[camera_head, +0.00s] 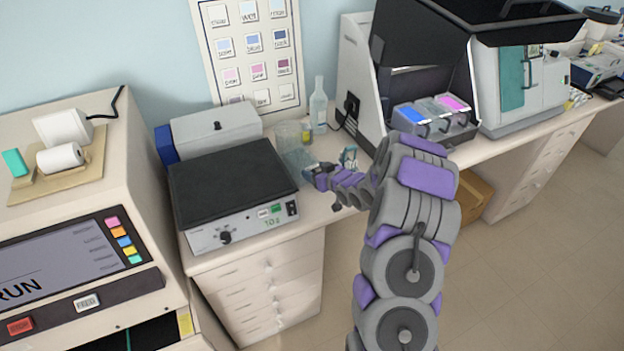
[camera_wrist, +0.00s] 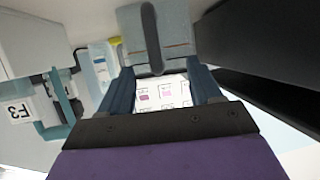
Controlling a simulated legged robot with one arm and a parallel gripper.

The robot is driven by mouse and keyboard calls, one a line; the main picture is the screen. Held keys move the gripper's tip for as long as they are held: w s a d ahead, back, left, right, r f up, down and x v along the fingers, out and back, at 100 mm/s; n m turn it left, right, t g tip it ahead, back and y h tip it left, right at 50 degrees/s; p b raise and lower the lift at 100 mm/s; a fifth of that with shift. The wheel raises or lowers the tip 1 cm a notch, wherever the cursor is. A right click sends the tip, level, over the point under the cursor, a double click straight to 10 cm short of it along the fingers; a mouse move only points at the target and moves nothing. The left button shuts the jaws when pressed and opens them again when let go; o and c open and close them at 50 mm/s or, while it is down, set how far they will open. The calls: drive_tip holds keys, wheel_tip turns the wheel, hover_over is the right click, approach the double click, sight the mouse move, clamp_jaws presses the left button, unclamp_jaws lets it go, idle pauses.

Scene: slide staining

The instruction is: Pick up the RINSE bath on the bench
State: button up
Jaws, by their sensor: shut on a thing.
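My gripper (camera_head: 318,176) reaches over the bench, just right of the black-topped box. In the wrist view its two blue fingers (camera_wrist: 158,92) are shut on a grey, clear-sided bath with a dark handle (camera_wrist: 150,38). I take this to be the RINSE bath; no label is readable. In the head view a pale translucent bath (camera_head: 297,160) shows at the fingertips, partly hidden by the gripper. I cannot tell whether its base touches the bench.
A black-topped box (camera_head: 230,180) stands close on the left. A beaker (camera_head: 289,133) and a clear bottle (camera_head: 318,106) stand behind. A small teal item (camera_head: 348,157) is right of the gripper. The open stainer with coloured baths (camera_head: 432,118) stands further right.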

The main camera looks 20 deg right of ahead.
drive_tip(key=shift+d, duration=0.2)
drive_tip(key=shift+c, duration=1.4)
drive_tip(key=shift+a+f, duration=0.1)
drive_tip(key=shift+a, duration=0.2)
clamp_jaws()
